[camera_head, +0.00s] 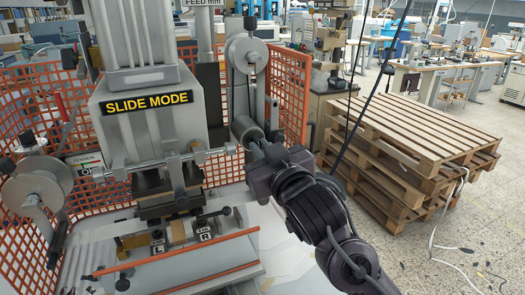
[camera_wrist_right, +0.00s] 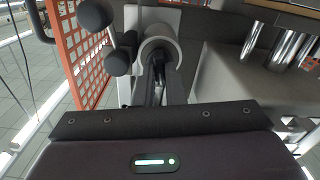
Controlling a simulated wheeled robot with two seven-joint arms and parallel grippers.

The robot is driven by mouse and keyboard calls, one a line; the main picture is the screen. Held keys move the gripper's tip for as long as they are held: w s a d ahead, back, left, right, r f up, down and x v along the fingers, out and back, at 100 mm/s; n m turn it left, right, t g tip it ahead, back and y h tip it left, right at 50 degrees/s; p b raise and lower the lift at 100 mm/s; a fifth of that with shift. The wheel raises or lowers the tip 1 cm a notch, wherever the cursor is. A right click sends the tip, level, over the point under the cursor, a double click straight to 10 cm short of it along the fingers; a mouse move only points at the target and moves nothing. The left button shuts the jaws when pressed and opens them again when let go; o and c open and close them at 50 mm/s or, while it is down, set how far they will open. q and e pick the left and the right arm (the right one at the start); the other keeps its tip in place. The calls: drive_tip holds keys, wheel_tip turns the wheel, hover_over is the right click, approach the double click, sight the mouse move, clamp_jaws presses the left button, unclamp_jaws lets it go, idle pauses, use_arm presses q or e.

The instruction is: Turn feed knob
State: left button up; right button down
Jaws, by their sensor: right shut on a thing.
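The feed knob (camera_head: 244,129) is a grey round part at the right side of the stamping press (camera_head: 150,112), which bears a SLIDE MODE label. My right gripper (camera_head: 257,148) reaches it from the lower right. In the right wrist view the knob's pale round rim (camera_wrist_right: 158,36) shows beyond the dark fingers (camera_wrist_right: 158,72), which are shut on it. The fingers hide part of the knob, and its turn angle cannot be told. My left gripper is not in view.
An orange mesh guard (camera_head: 287,90) stands behind and right of the press, close to my right arm. A foil reel (camera_head: 245,52) sits above the knob. A bed with L and R marks (camera_head: 180,262) lies below. Wooden pallets (camera_head: 415,140) are stacked at right.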

drive_tip(key=n+b, duration=0.4)
drive_tip(key=n, duration=0.7)
drive_tip(key=shift+a+f+b, duration=0.1)
drive_tip(key=shift+f+b, duration=0.05)
drive_tip(key=shift+b, duration=0.15)
drive_tip(key=shift+n, duration=0.5)
drive_tip(key=c, duration=1.5)
unclamp_jaws()
drive_tip(key=shift+s, duration=0.1)
drive_tip(key=v, duration=0.7)
drive_tip(key=shift+s, duration=0.35)
